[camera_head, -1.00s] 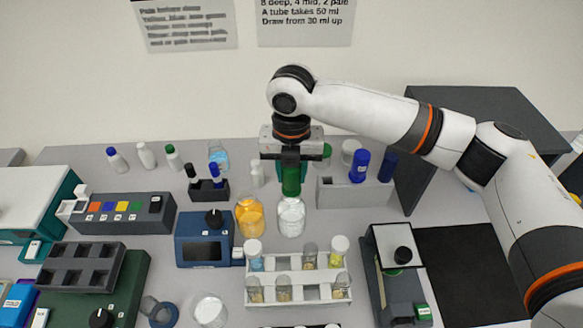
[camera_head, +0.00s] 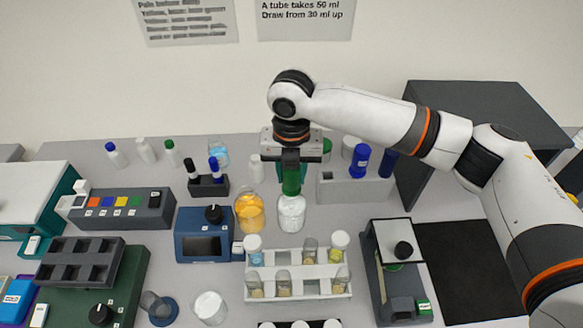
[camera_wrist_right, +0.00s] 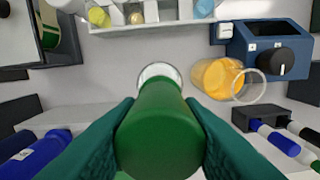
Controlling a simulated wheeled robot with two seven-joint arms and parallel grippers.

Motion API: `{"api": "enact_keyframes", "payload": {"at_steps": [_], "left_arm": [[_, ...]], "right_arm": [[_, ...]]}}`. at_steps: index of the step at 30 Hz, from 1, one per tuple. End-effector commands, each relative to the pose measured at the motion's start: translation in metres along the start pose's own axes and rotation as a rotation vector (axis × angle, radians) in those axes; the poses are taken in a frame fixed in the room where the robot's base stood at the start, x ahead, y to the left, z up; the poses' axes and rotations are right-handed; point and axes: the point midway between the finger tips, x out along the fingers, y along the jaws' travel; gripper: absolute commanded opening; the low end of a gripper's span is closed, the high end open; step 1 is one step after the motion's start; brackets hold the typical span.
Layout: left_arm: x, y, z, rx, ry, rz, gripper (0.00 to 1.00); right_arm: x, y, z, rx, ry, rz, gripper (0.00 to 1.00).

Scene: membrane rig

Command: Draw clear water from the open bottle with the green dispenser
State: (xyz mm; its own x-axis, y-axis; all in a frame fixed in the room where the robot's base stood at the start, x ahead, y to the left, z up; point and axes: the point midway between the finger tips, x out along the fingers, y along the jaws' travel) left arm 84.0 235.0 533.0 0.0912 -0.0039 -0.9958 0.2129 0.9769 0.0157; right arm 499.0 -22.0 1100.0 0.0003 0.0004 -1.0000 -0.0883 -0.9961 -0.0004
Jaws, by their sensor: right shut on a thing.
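My right gripper (camera_head: 291,166) is shut on the green dispenser (camera_head: 291,184) and holds it upright, right over the clear bottle (camera_head: 291,214). In the right wrist view the green dispenser (camera_wrist_right: 160,130) sits between the teal fingers, and the bottle's rim (camera_wrist_right: 160,72) shows just beyond it. The dispenser's lower end meets or enters the bottle's mouth; I cannot tell how deep. The bottle holds clear, whitish contents. My left gripper is not in view.
A bottle of orange liquid (camera_head: 249,212) stands close on the left. A white tube rack (camera_head: 297,273) is in front. A blue dispenser (camera_head: 360,161) stands in a grey holder (camera_head: 340,187) at right. A blue device (camera_head: 203,236) with a knob is at left.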

Motion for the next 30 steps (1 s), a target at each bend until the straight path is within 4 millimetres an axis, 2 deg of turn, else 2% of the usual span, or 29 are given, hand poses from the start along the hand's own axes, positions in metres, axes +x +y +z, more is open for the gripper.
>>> {"api": "enact_keyframes", "payload": {"at_steps": [8, 30], "left_arm": [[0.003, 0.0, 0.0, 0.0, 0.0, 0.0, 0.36], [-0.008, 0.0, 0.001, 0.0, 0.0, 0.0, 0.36]], "right_arm": [[0.009, 0.0, 0.0, 0.0, -0.001, 0.0, 0.06], [-0.001, 0.0, 0.0, 0.0, -0.001, 0.0, 0.06]]}}
